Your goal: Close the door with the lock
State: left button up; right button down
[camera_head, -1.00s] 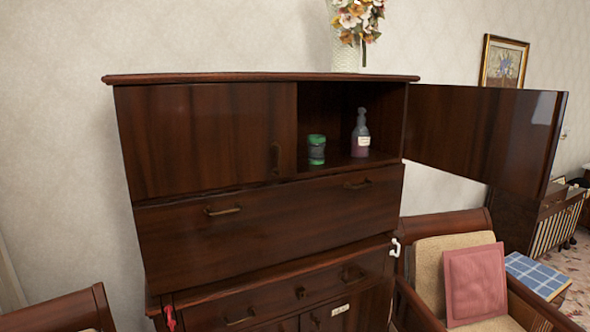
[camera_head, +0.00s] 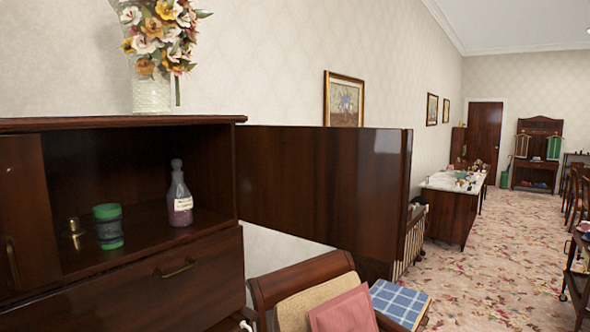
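A dark wood cabinet (camera_head: 120,285) stands at the left of the head view. Its right door (camera_head: 320,190) is swung wide open and sticks out to the right, so the upper right compartment is open. Inside that compartment stand a green-capped jar (camera_head: 108,228), a glass bottle (camera_head: 179,200) with a purple lower part and a label, and a small brass-coloured piece (camera_head: 73,232). The left door (camera_head: 22,215) is shut and has a handle. I cannot make out a lock on the open door. Neither of my grippers is in view.
A wooden armchair (camera_head: 300,275) with a pink cushion (camera_head: 343,310) stands below the open door. A vase of flowers (camera_head: 152,92) is on the cabinet top. A patterned carpet (camera_head: 500,240) runs clear toward a far door (camera_head: 484,140). A trolley (camera_head: 578,270) is at the right edge.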

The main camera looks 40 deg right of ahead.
aim_at(348, 189)
jog(key=l+u, duration=0.1)
jog(key=l, duration=0.45)
jog(key=l+u, duration=0.15)
jog(key=l, duration=0.4)
jog(key=k+l+u, duration=0.1)
jog(key=l, duration=0.45)
jog(key=l+u, duration=0.1)
jog(key=l, duration=0.45)
jog(key=k+l+u, duration=0.15)
jog(key=l, duration=0.4)
jog(key=k+l+u, duration=0.1)
jog(key=l, duration=0.45)
jog(key=k+l, duration=0.35)
jog(key=k+l+u, duration=0.1)
jog(key=k+l, duration=0.2)
jog(key=l, duration=0.25)
